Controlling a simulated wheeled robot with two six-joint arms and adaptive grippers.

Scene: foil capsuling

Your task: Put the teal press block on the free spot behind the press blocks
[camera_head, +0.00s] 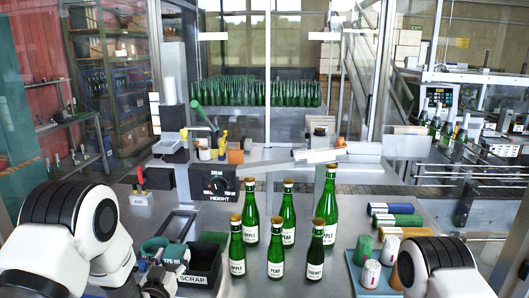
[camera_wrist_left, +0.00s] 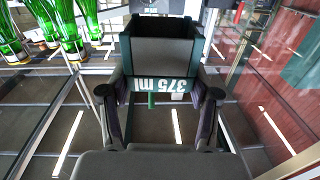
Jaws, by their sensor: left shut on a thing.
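Several green bottles (camera_head: 276,238) with gold tops stand mid-table. Blue, green and orange rolls (camera_head: 397,221) lie at the right, with upright coloured cylinders (camera_head: 369,274) in front. A machine with a HEIGHT dial (camera_head: 219,185) stands behind the bin. A red-handled item (camera_head: 139,187) is at the left.

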